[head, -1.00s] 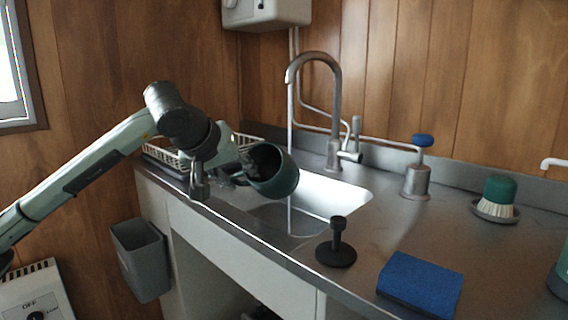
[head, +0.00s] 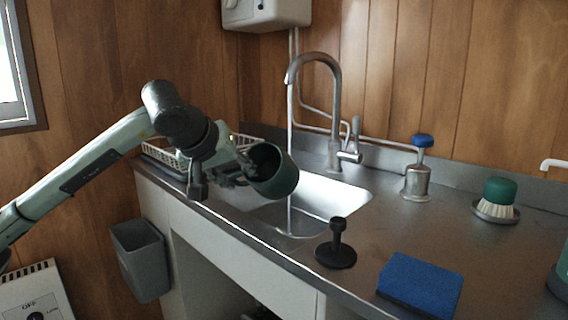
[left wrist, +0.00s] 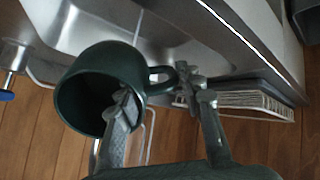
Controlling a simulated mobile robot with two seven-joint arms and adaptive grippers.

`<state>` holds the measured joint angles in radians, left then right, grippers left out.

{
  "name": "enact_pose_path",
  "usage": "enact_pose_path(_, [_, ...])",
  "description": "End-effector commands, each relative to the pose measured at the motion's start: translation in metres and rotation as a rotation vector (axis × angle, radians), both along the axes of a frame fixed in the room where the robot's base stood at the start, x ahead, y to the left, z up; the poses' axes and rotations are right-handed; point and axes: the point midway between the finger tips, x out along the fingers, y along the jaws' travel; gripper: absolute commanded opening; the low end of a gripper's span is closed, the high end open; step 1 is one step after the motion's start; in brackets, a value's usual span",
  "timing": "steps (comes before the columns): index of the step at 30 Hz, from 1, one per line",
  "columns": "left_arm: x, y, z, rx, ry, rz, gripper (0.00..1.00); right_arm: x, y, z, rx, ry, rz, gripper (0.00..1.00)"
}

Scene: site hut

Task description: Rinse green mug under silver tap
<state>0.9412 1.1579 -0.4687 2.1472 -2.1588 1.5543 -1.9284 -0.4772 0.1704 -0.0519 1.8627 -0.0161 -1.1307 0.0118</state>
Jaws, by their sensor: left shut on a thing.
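The green mug (head: 279,178) is held tilted on its side above the near part of the sink basin (head: 335,193). Its dark mouth faces left, toward my arm. My left gripper (head: 238,172) is shut on it; in the left wrist view one finger reaches inside the mouth of the mug (left wrist: 82,75), and the other is by the handle (left wrist: 162,80). The silver tap (head: 336,95) runs a thin water stream (head: 290,115). The stream shows above and below the mug; I cannot tell whether it touches the mug or passes behind. My right gripper is not in view.
A dish rack (head: 165,153) stands left of the sink. A black plunger-like item (head: 336,255), a blue sponge (head: 420,284), a blue-topped dispenser (head: 417,182) and a green brush (head: 498,195) are on the counter. A grey bin (head: 140,262) hangs at the cabinet's left side.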

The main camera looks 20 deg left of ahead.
Motion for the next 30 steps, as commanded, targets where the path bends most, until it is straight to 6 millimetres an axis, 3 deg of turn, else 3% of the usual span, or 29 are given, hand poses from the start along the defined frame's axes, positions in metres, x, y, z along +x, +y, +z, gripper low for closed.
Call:
enact_pose_path(18, [-0.043,-0.003,0.037,0.001,-0.004,0.001,0.00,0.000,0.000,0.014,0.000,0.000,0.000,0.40])
enact_pose_path(30, [-0.045,-0.004,0.038,-0.001,-0.004,0.000,0.00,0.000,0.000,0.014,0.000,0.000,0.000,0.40])
